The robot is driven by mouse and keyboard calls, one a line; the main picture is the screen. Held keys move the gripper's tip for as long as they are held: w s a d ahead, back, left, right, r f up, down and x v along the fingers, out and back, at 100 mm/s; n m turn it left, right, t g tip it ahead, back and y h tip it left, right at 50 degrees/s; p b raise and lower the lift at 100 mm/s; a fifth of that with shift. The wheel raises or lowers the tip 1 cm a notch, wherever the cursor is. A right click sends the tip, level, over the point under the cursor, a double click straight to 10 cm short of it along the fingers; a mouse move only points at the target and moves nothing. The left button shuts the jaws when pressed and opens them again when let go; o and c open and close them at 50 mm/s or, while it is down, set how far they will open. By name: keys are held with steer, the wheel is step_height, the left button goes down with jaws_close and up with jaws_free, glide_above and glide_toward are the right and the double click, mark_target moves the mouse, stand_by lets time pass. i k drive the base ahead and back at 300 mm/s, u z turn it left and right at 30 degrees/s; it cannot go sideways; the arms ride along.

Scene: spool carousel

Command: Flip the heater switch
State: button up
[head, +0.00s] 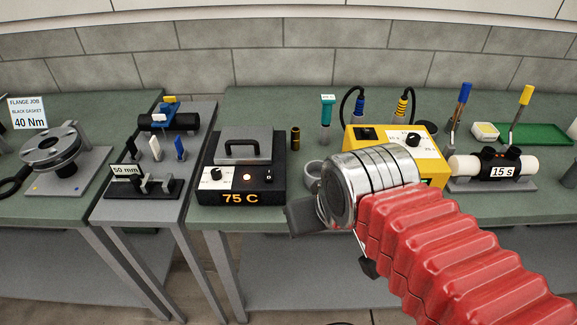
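The heater (239,186) is a black box with a grey handled lid, standing on the green bench left of centre. I cannot tell the switch's position. My gripper (308,217) is at the end of my red-sleeved arm, in front of the bench and right of and below the switch, apart from it in the picture. My silver wrist hides most of it, so its opening and any contents do not show.
A yellow unit (430,150) with a dial and cabled tools stands behind my arm. A black "50 mm" stand (143,188) and a flange fixture (54,150) are left. A small dark cylinder (296,138) stands beside the heater.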

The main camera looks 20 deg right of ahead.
mark_target(269, 173)
steer(key=z, duration=0.65)
steer(key=k, duration=1)
steer(key=u, duration=1.15)
steer(key=i, duration=1)
steer(key=u, duration=0.1)
